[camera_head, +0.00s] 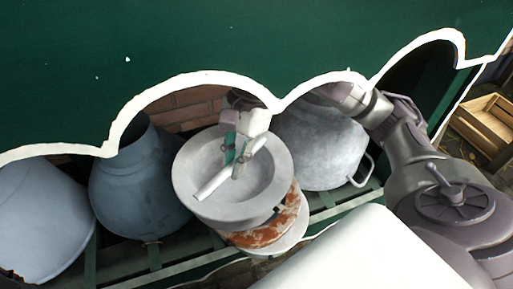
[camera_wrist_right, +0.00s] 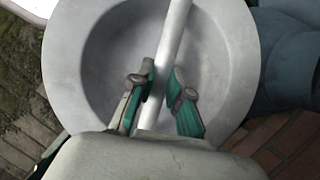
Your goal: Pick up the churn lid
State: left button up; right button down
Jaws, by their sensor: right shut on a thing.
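The churn lid (camera_head: 190,181) is a round grey metal dish with a wide rim and a pale bar handle across its hollow. My right gripper (camera_head: 238,160) reaches down into the hollow and is shut on the bar. In the right wrist view the lid (camera_wrist_right: 68,75) fills the middle, and the green-padded fingers of the right gripper (camera_wrist_right: 162,78) lie on both sides of the bar. The lid is in front of a rust-stained white round thing (camera_head: 268,232); whether they touch is hidden. My left gripper is not in view.
Grey churns stand on the green slatted shelf: one at far left (camera_head: 38,215), a darker one (camera_head: 130,190) and one with a side handle (camera_head: 325,145). A green panel with a white scalloped edge (camera_head: 190,82) hangs above. A wooden crate (camera_head: 488,125) is at right.

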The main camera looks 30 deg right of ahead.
jog(key=w+a, duration=0.3)
jog(key=a, duration=1)
jog(key=w+a, duration=0.3)
jog(key=a, duration=1)
jog(key=shift+p, duration=0.3)
